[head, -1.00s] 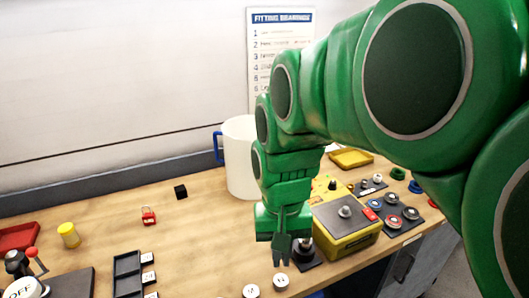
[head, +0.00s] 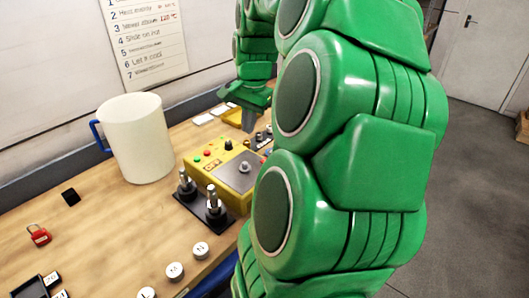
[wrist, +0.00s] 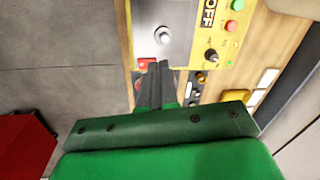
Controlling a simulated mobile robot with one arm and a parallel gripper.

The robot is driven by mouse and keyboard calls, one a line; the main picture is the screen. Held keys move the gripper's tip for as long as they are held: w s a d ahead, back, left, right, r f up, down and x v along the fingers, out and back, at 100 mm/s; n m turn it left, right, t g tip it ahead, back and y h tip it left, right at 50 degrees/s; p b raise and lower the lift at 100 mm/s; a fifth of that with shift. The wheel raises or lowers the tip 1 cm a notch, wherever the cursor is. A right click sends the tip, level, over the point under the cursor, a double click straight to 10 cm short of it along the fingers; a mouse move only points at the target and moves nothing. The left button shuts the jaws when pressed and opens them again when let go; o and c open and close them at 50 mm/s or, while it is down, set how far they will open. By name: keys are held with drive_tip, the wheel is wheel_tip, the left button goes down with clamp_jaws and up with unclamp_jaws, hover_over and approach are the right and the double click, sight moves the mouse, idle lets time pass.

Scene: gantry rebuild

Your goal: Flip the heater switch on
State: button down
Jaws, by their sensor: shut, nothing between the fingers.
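The heater looks to be the yellow box (head: 190,160) with a grey top plate and a silver stud, on the bench in the head view. Its panel has a black knob (head: 228,144) and red and green buttons. In the wrist view the yellow panel (wrist: 222,75) shows an OFF label (wrist: 209,13) and the black knob (wrist: 211,55). A small red part (wrist: 146,63), possibly a switch, lies beside my fingertips, partly hidden by them. My gripper (wrist: 158,66) is shut and empty, pointing down at the box's far end; contact is unclear. It also shows in the head view (head: 249,126).
A white mug (head: 140,140) stands left of the box. A black base with two posts (head: 212,212) stands in front of it. Round white pieces (head: 175,271) lie near the front edge. My arm covers much of the bench's right side.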

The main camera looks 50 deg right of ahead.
sight(264, 159)
drive_tip(key=s+d+m, duration=0.1)
drive_tip(key=d+m, duration=0.1)
drive_tip(key=d, duration=0.5)
drive_tip(key=shift+s, duration=0.2)
drive_tip(key=shift+f, duration=0.15)
drive_tip(key=f, duration=0.4)
drive_tip(key=w+f, duration=0.1)
drive_tip(key=f, duration=0.4)
drive_tip(key=w+f, duration=0.1)
drive_tip(key=f, duration=0.3)
drive_tip(key=shift+f, duration=0.4)
drive_tip(key=shift+f, duration=0.15)
drive_tip(key=shift+s, duration=0.2)
drive_tip(key=shift+s+r, duration=0.25)
drive_tip(key=shift+s, duration=0.3)
